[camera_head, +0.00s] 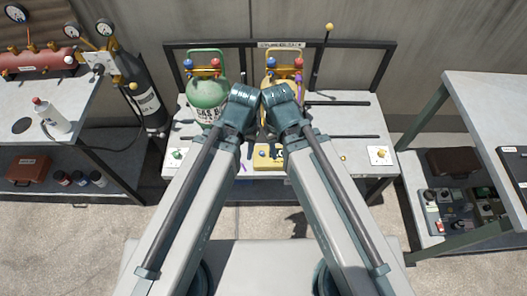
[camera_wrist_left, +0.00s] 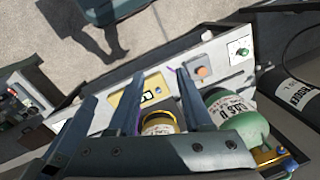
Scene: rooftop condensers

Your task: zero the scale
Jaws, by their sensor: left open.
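A yellow panel (camera_head: 262,161) with a small dark display sits at the front middle of the bench, partly hidden by my arms. It also shows in the left wrist view (camera_wrist_left: 128,104), where its marking is too small to read and a blue spot lies near it. Contact cannot be told. In the head view, my arms hide most of the left gripper. The right gripper is largely hidden behind its arm, so its fingers cannot be made out.
A green cylinder (camera_head: 206,93) and a yellow cylinder (camera_wrist_left: 159,123) stand behind the panel. An orange button (camera_wrist_left: 201,71) and a green knob (camera_wrist_left: 240,51) are on the bench front. A white plate with a yellow knob (camera_head: 380,153) is at right. Side benches flank the middle one.

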